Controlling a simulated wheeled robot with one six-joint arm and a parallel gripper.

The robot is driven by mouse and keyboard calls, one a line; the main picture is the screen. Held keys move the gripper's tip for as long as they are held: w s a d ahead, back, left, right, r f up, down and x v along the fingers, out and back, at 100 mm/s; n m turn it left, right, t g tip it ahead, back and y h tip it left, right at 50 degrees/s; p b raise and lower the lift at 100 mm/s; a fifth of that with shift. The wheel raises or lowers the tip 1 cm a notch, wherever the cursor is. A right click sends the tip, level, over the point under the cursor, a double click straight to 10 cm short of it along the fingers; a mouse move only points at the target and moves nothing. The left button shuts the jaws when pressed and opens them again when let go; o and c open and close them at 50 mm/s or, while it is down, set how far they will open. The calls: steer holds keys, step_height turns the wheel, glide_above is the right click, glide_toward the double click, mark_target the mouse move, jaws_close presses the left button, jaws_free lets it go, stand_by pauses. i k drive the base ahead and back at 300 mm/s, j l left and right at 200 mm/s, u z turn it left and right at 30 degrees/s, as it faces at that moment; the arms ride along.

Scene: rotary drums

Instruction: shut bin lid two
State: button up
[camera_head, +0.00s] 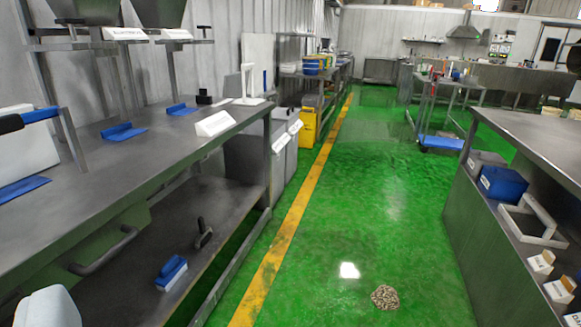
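Grey bins (279,160) with white label plates stand on the floor past the far end of the left workbench. I cannot read which of them is bin two. A pale upright panel (259,55) rises behind them; I cannot tell whether it is a raised lid. A yellow bin (307,127) stands just beyond the grey ones. The bench end partly hides the grey bins. My gripper's fingers do not show.
The steel workbench (150,150) fills the left, with blue tools and a white sign on it. Another steel bench (545,145) with a lower shelf stands at right. Green floor (370,190) between is clear except for a pebble-like pile (385,297). A cart (446,105) stands farther back.

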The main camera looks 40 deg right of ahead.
mark_target(232, 85)
steer(key=i+l+z, duration=0.5)
steer(key=i, duration=0.3)
steer(key=i+l+z, duration=0.1)
steer(key=i+z, duration=0.15)
steer(key=i, duration=0.15)
steer(key=i+l, duration=0.15)
steer(key=i, duration=0.6)
steer(key=i+l, duration=0.1)
steer(key=i, duration=0.6)
steer(key=i+l, duration=0.35)
steer(key=i, duration=0.15)
steer(key=i+l, duration=0.3)
steer(key=i, duration=0.25)
steer(key=i+l+z, duration=0.1)
steer(key=i+l, duration=0.25)
steer(key=i, duration=0.15)
steer(key=i+l, duration=0.3)
steer(key=i, duration=0.2)
steer(key=i+l, duration=0.3)
steer(key=i, duration=0.25)
steer(key=z, duration=0.05)
